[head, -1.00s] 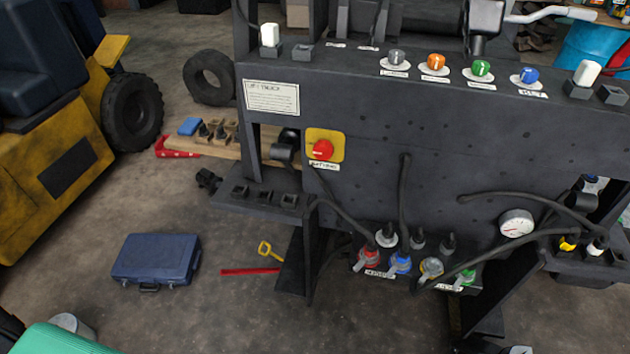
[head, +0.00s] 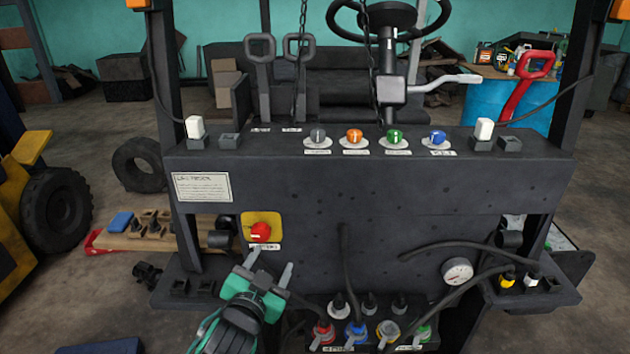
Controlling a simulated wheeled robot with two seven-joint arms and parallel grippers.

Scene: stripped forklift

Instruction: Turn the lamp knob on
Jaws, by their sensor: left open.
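A row of round knobs sits on top of the dark panel (head: 300,200): a grey knob (head: 318,135), an orange knob (head: 355,136), a green knob (head: 394,137) and a blue knob (head: 437,138). Each has a white base plate and a small label. The labels are too small to read, so I cannot tell which is the lamp knob. My left gripper (head: 270,266) is open and empty, green and black, below the knobs and just below the red button (head: 260,232). Its fingers point up toward the panel. My right gripper is not in view.
Two levers (head: 278,65) and a steering wheel (head: 390,18) stand behind the knobs. White switches (head: 194,127) flank the row. Hoses and coloured plugs (head: 356,332) lie below. A gauge (head: 457,271) sits at the right. Space in front of the upper panel is clear.

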